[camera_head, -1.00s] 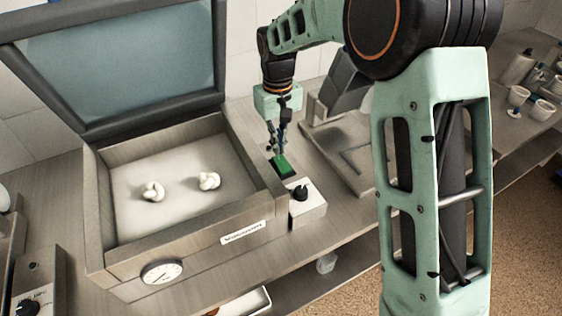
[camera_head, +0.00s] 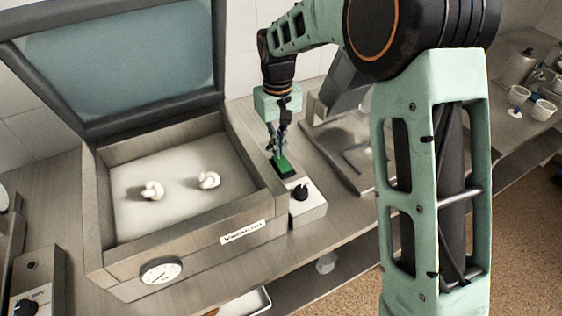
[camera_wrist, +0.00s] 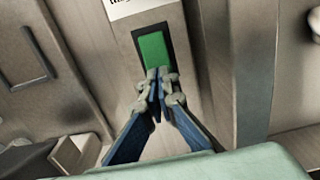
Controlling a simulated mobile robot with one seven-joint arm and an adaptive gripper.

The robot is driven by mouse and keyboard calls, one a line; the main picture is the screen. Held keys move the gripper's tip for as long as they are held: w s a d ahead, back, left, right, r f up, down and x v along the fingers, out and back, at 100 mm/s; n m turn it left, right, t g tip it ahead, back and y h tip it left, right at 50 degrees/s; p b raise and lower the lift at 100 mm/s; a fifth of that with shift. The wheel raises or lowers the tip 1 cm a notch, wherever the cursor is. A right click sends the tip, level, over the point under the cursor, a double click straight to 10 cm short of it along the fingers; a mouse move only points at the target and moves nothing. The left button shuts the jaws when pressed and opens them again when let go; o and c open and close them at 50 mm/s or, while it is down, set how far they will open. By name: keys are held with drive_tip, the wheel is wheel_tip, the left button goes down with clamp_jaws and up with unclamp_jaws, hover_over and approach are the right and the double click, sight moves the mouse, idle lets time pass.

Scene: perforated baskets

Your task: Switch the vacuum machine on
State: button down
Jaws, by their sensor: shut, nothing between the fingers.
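The vacuum machine (camera_head: 105,262) stands on the bench with its lid (camera_head: 125,65) raised. A green switch (camera_head: 285,165) in a dark frame is at its right side. The switch also shows in the wrist view (camera_wrist: 152,48), its near end partly hidden by my fingertips. My gripper (camera_head: 275,149) is shut and empty, pointing down at the switch. In the wrist view, my fingertips (camera_wrist: 160,76) meet over the near end of the green. I cannot tell whether they touch it. The front label (camera_head: 243,232) reads "Vacuum".
Two small whitish pieces (camera_head: 152,191) lie in the open chamber. A white box with a black knob (camera_head: 302,192) sits just right of the switch. A metal tray-like device (camera_head: 350,140) stands behind it. Cups (camera_head: 518,95) are at the far right.

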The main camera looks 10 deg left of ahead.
drive_tip(key=shift+f+b, duration=0.5)
drive_tip(key=shift+f, duration=0.4)
idle(0.3)
drive_tip(key=shift+r+p, duration=2.6)
drive_tip(key=shift+r, duration=1)
drive_tip(key=shift+f, duration=0.1)
